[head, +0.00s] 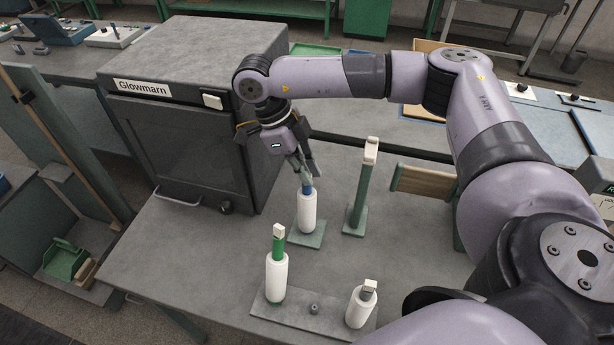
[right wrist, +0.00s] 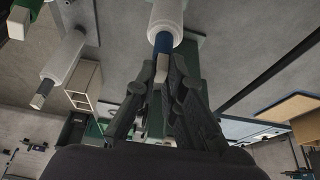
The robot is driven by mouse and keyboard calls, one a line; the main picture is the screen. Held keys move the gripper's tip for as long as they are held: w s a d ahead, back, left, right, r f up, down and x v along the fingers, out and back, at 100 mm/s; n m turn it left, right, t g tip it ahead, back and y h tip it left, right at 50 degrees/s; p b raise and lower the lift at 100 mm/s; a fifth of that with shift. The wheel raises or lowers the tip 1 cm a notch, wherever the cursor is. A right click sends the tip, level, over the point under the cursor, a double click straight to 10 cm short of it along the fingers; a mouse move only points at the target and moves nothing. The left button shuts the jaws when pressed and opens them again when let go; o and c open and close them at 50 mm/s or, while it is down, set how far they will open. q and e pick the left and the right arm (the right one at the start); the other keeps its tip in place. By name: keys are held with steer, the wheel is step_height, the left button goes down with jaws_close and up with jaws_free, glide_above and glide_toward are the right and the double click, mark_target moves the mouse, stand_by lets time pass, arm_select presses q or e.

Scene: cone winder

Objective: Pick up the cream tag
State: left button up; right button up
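Several small cream pieces show, and I cannot tell which one is the cream tag. One cream piece (right wrist: 161,70) tops the blue spindle (head: 307,188) of a white bobbin (head: 307,212); in the head view my right gripper hides it. My right gripper (head: 308,172) points down over this spindle. In the right wrist view its fingers (right wrist: 158,76) stand apart on either side of the cream piece. Other cream pieces top a green post (head: 362,190), a green spindle (head: 278,246) and a grey spindle (head: 368,292). My left gripper is out of view.
A dark grey cabinet (head: 185,150) labelled Glowmarn stands left of my right gripper. Two white bobbins (head: 276,277) stand on a grey base plate (head: 313,318) at the front. A wooden-faced board (head: 424,182) is at the right. The table's left front (head: 180,255) is clear.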

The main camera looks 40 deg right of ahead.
steer(key=shift+c, duration=0.7)
steer(key=shift+r, duration=0.1)
steer(key=shift+r+b, duration=0.3)
steer(key=shift+r, duration=0.35)
step_height(320, 180, up, 3)
steer(key=shift+w+r+b, duration=0.1)
steer(key=shift+r+b, duration=0.1)
steer(key=shift+b, duration=0.25)
step_height(320, 180, up, 18)
steer(key=p, duration=0.6)
